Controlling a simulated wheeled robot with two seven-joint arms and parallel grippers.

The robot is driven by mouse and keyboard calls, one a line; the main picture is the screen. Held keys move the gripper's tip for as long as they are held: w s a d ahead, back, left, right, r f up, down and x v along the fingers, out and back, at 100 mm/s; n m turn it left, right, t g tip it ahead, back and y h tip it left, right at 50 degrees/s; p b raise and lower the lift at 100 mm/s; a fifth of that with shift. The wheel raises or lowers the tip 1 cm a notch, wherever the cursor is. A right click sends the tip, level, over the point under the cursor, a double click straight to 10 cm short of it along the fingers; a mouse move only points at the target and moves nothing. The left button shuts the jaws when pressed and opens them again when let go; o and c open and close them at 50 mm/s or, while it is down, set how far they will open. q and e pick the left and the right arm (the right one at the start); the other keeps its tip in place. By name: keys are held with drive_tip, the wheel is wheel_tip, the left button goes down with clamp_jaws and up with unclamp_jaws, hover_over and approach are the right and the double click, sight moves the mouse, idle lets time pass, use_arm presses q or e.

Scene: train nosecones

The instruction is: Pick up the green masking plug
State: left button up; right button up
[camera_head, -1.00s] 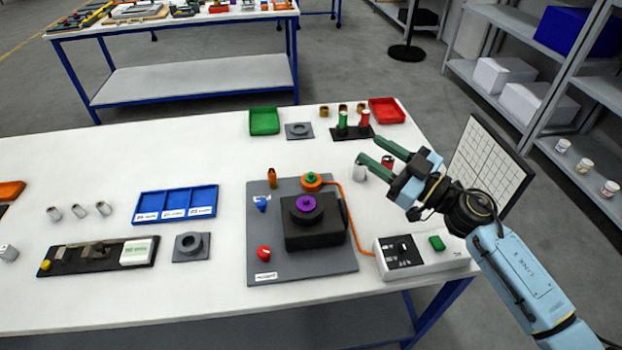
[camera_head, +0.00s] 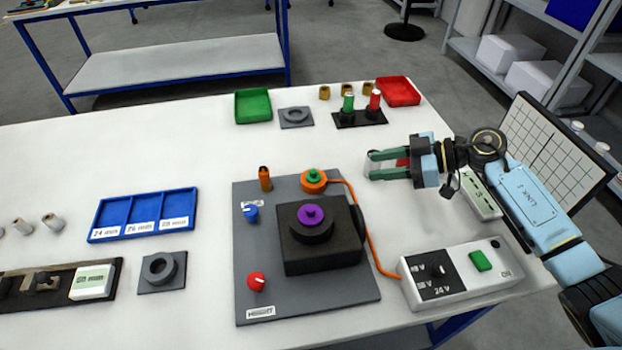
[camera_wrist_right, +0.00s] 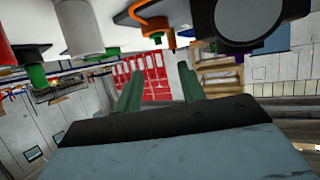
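A green plug (camera_head: 347,107) with a pale top stands upright in a black holder (camera_head: 345,124) at the back of the table, left of a red one. In the right wrist view, which looks upside down, a green piece (camera_wrist_right: 38,76) hangs from a dark block at left. My right gripper (camera_head: 370,165) is open, in front of and a little right of the holder, fingers pointing left. A pale cylinder shows by its fingertips; I cannot tell whether it is between them. In the wrist view, nothing is gripped between the fingers (camera_wrist_right: 158,80). My left gripper is not in view.
A red plug (camera_head: 374,103) shares the holder. Green (camera_head: 252,105) and red (camera_head: 398,92) trays flank it. A grey plate carries a black block (camera_head: 321,249) and an orange ring (camera_head: 313,188) with a green top. An orange cable runs to a power box (camera_head: 460,278).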

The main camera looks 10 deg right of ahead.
approach(315, 171)
drive_tip(key=shift+w+a+f+b, duration=0.1)
drive_tip(key=shift+a+f+b, duration=0.1)
drive_tip(key=shift+a+f, duration=0.3)
drive_tip(key=shift+a+f+b, duration=0.15)
drive_tip(key=shift+a+f, duration=0.1)
drive_tip(key=shift+a, duration=0.45)
drive_tip(key=x, duration=0.2)
drive_tip(key=b+x, duration=0.1)
drive_tip(key=x, duration=0.2)
drive_tip(key=shift+w+a+r, duration=0.1)
drive_tip(key=shift+w, duration=0.25)
clamp_jaws()
